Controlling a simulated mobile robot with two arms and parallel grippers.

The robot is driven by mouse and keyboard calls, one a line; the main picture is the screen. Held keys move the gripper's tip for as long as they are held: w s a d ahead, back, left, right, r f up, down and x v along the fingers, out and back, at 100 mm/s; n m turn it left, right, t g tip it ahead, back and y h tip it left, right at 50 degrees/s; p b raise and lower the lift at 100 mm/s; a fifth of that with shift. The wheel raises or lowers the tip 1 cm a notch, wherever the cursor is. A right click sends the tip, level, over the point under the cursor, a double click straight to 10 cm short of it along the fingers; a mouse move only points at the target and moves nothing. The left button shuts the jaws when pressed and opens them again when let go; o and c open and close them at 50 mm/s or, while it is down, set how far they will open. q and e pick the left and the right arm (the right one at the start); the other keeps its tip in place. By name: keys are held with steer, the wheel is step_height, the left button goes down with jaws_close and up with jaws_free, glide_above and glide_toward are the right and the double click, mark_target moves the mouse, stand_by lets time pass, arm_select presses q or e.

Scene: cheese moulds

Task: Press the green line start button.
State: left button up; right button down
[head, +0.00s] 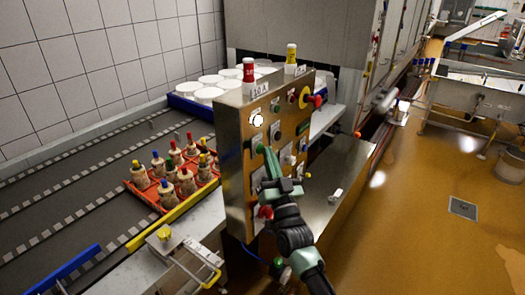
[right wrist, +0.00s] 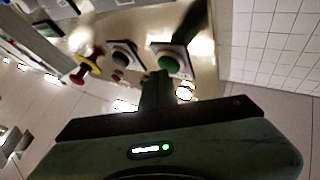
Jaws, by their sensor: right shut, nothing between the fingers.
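The steel control panel (head: 238,165) stands upright in the middle of the head view, with several buttons on its face. In the right wrist view a round green button (right wrist: 168,63) sits on a square pale plate. My right gripper (head: 266,156) is shut and empty, its green fingers pointing at the panel face. In the right wrist view its fingertips (right wrist: 155,82) lie very close to the green button, just below it in the picture. I cannot tell whether they touch it. In the head view the fingers seem to hide the button. My left gripper is not in view.
Beside the green button are a black button (right wrist: 120,58) and a red and yellow knob (right wrist: 85,68). A lit white button (head: 257,120) is above my fingers. A red crate (head: 140,198) of capped moulds stands on the conveyor at left. Open floor (head: 410,220) lies to the right.

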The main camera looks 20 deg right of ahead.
steer(key=shift+w+a, duration=0.1)
steer(key=shift+w, duration=0.05)
stand_by(0.4)
steer(key=shift+s+d+p, duration=0.3)
steer(key=shift+s+d, duration=0.2)
steer(key=shift+s, duration=0.3)
steer(key=s+d, duration=0.1)
steer(key=s+p, duration=0.1)
steer(key=s+d, duration=0.1)
steer(key=s, duration=0.1)
steer(key=shift+s+d+p, duration=0.1)
steer(key=shift+d+p, duration=0.2)
stand_by(0.5)
